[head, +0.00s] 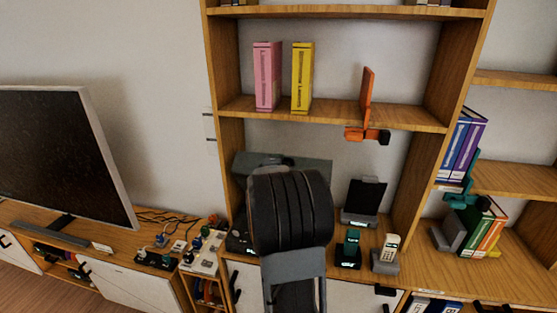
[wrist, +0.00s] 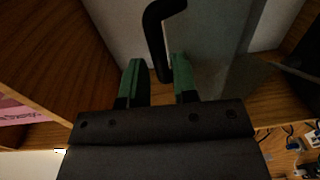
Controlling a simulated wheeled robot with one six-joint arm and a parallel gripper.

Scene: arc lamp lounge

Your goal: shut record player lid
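The record player's lid (head: 312,169) is a grey-green panel, raised in the shelf bay behind my arm in the head view. In the wrist view the lid (wrist: 212,45) is a grey surface at upper middle, with a black bent handle (wrist: 154,32) beside it. My gripper (wrist: 159,60) has its green fingers apart, with the handle's lower end in the gap between them. I cannot tell whether they touch it. In the head view my arm hides the gripper and most of the player; a dark piece of its base (head: 238,243) shows at left.
A black tablet-like stand (head: 363,203), a small green-and-black device (head: 348,249) and a cordless phone (head: 387,254) stand right of my arm. A shelf (head: 330,113) with books runs above. Plugs and cables (head: 180,247) lie at left near the television (head: 62,155).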

